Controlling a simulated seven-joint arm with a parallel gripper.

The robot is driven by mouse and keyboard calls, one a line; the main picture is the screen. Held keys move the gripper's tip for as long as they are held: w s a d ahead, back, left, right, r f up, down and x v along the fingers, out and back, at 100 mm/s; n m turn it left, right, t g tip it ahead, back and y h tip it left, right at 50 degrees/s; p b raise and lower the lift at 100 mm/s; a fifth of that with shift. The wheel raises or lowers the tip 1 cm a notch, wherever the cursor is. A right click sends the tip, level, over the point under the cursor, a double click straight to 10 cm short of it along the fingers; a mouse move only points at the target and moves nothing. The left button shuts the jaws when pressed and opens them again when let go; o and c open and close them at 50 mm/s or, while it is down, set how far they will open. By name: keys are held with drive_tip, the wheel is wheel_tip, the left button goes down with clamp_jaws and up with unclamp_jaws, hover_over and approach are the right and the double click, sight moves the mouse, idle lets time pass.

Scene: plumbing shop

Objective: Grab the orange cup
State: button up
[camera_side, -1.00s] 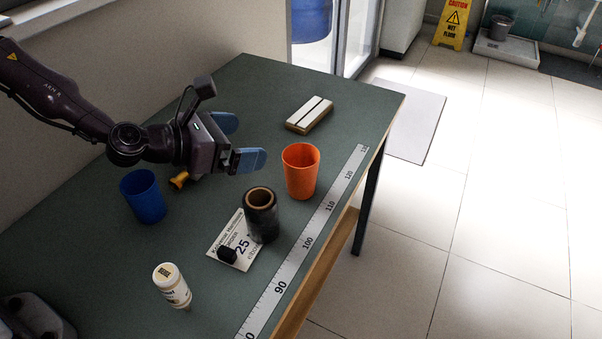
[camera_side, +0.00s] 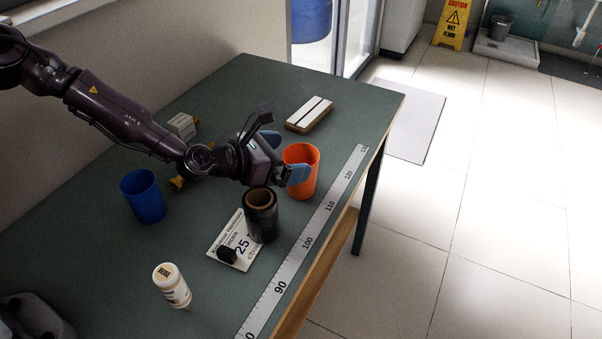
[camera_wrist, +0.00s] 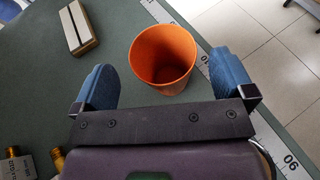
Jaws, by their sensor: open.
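The orange cup (camera_side: 303,172) stands upright and empty on the green table, near its right edge. My gripper (camera_side: 284,158) is open at the cup, with a blue finger on the near side and the other partly hidden behind. In the wrist view the orange cup (camera_wrist: 163,56) lies ahead of and between the two spread blue fingers of my gripper (camera_wrist: 164,80).
A blue cup (camera_side: 143,197), a white bottle (camera_side: 172,286) and brass fittings (camera_side: 178,183) are to the left. A block (camera_side: 309,114) lies behind. A measuring tape (camera_side: 297,258) runs along the right edge.

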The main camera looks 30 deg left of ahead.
sight(315, 154)
drive_tip(key=shift+x, duration=1.95)
drive_tip(key=c, duration=1.1)
drive_tip(key=shift+r, duration=0.1)
